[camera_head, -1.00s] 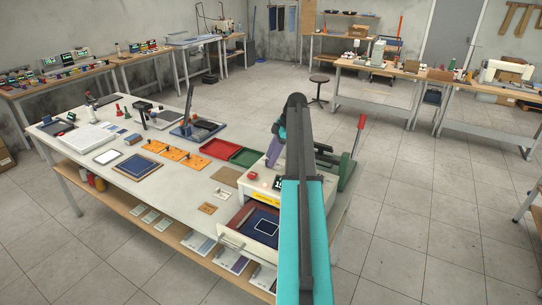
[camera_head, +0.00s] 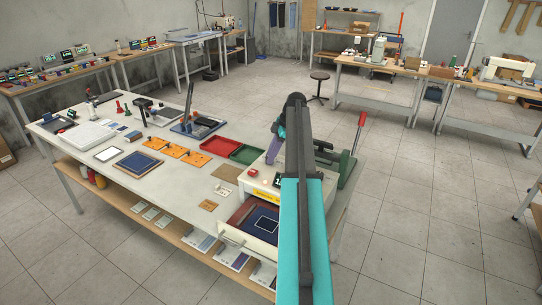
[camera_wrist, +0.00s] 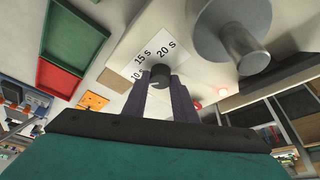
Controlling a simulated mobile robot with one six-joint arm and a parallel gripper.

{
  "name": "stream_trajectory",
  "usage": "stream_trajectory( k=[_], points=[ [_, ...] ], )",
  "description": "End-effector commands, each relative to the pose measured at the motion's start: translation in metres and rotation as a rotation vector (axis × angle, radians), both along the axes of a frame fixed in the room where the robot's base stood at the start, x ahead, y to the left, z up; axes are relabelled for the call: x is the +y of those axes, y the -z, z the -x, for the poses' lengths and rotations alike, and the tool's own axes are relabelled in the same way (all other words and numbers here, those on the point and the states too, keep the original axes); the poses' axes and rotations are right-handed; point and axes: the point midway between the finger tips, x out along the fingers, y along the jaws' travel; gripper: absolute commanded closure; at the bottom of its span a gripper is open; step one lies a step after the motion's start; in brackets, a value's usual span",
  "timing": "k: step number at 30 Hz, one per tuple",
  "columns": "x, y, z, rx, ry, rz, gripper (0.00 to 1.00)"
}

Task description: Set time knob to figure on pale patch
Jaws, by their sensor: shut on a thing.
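The time knob (camera_wrist: 160,75) is a small dark round knob in the wrist view. It sits at the edge of a white scale label (camera_wrist: 140,52) printed with 10 s, 15 s and 20 s. My gripper (camera_wrist: 161,84) has its two purple fingers shut on the knob, one on each side. I cannot make out which figure the knob points at. In the head view my gripper (camera_head: 276,143) is above the white machine (camera_head: 257,187), and my teal arm hides much of it. I cannot pick out a pale patch with a figure for certain.
A large grey cylinder (camera_wrist: 240,42) stands close beside the knob. The machine's drawer (camera_head: 248,242) is open at the front, with a dark blue, white-outlined panel inside. A red-handled lever (camera_head: 359,125) stands at right.

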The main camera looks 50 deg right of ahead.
Motion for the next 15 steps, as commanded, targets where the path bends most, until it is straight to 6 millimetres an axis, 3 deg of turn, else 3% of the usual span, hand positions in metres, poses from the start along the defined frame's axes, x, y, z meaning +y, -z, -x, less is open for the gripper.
stream_trajectory(
  k=[15],
  points=[
    [0.0027,0.0044,0.0033,-0.001,0.255,0.0,0.97]
  ],
)
